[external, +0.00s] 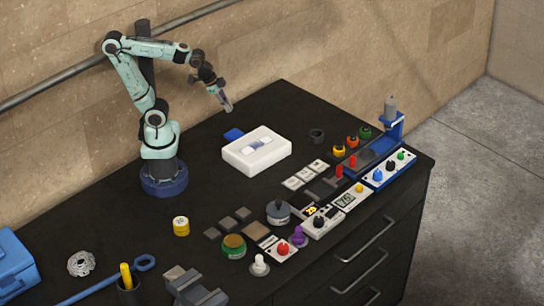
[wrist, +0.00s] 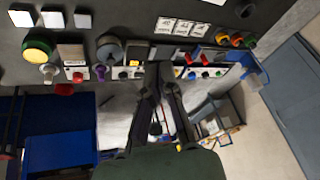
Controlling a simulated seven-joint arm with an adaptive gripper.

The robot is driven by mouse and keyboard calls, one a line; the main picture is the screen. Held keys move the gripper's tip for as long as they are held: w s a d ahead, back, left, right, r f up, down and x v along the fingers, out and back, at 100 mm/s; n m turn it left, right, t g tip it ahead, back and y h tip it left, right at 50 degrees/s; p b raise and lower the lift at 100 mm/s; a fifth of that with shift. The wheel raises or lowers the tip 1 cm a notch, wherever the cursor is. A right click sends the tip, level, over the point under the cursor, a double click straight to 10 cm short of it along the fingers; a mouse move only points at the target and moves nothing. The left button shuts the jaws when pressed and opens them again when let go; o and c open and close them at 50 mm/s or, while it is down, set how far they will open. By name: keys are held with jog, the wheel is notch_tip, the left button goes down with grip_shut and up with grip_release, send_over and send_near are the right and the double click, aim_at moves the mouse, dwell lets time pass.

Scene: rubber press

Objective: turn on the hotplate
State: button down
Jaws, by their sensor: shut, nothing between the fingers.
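My gripper (external: 227,106) is shut and empty, raised above the back of the black table near a white tray, apart from everything. Its closed fingers also show in the wrist view (wrist: 158,68). No part is clearly marked as the hotplate. A white control box (external: 309,229) with a black knob (external: 319,221) and a small yellow display (external: 311,210) sits at the table's front edge. A round grey piece (external: 278,211) lies just behind it to the left. The knob's setting is too small to read.
A white box with a red button (external: 281,248) and a purple piece (external: 298,236) stand close left of the control box. A blue press (external: 393,128) with a knobbed panel (external: 388,170) stands right. The white tray (external: 256,163) lies at the back. Bare table lies left of the tray.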

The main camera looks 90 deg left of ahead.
jog(key=w+d+r+m+t+h, duration=0.1)
jog(key=w+d+m+t+h, duration=0.3)
jog(key=w, duration=0.7)
jog(key=w+d+r+m+t+h, duration=0.15)
jog(key=w+d, duration=0.35)
jog(key=w, duration=0.7)
jog(key=w+d+f+g, duration=0.1)
jog(key=d+f, duration=0.1)
jog(key=f, duration=0.6)
jog(key=w+d+f+m+g, duration=0.1)
jog(key=w+d+f+g, duration=0.1)
jog(key=f, duration=0.7)
jog(key=shift+w+d, duration=0.25)
jog(key=shift+d, duration=0.05)
send_over(338, 211)
jog(key=s+a, duration=0.1)
jog(key=s, duration=0.2)
jog(key=f, duration=0.7)
jog(key=shift+w, duration=0.2)
jog(key=shift+w+a+f, duration=0.1)
jog(key=shift+f, duration=0.5)
jog(key=shift+w+a+f, duration=0.1)
jog(key=shift+f, duration=0.5)
jog(key=shift+w+f, duration=0.1)
jog(key=shift+f, duration=0.6)
